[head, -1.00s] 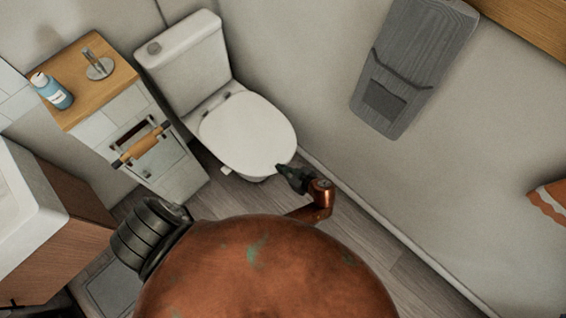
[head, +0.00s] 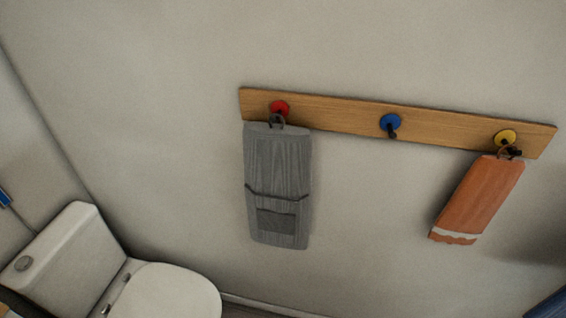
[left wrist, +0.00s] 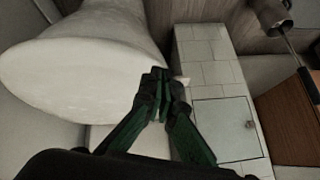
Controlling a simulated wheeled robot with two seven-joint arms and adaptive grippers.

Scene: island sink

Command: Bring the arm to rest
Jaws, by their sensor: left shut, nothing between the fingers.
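My left gripper (left wrist: 160,95) shows in the left wrist view. Its green and black fingers are closed together with nothing between them. It hangs in front of the white toilet (left wrist: 90,65) and the tiled cabinet (left wrist: 208,60), apart from them as far as I can tell. In the head view no gripper shows. My right gripper is in neither view now.
The toilet (head: 70,250) stands at the lower left of the head view. A wooden rack (head: 345,114) on the wall has red, blue and yellow hooks. A grey towel (head: 278,180) hangs on red, an orange towel (head: 478,200) on yellow.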

